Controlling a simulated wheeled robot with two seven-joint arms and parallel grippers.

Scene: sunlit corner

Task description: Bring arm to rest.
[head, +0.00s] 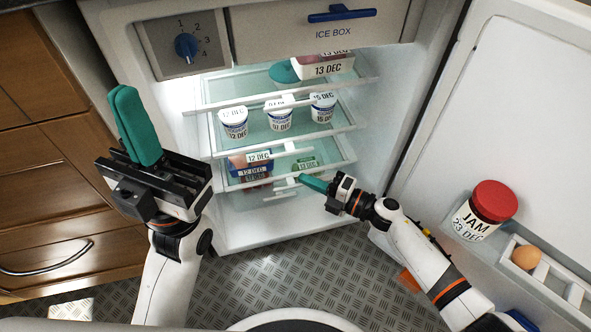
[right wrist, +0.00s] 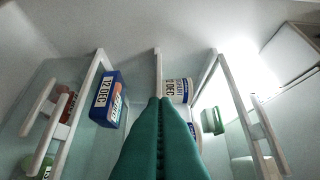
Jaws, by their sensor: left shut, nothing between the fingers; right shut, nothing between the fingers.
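My left gripper (head: 126,92) stands raised at the left of the head view, its green fingers together and pointing up, beside the fridge. My right gripper (head: 305,180) reaches to the front of the open fridge (head: 225,215), near the lower shelf, with its green fingers together and pointing left. In the right wrist view the same fingers (right wrist: 161,110) are pressed together with nothing held. Their tips overlap a white cup (right wrist: 178,90) in that view; I cannot tell whether they touch it.
Yogurt cups (head: 233,122) stand on the middle shelf. A blue pack (head: 250,161) is on a lower shelf. A carton (head: 325,64) is on top. The open door at right holds a jam jar (head: 480,209) and an egg (head: 525,257). Wooden drawers (head: 65,215) stand at left.

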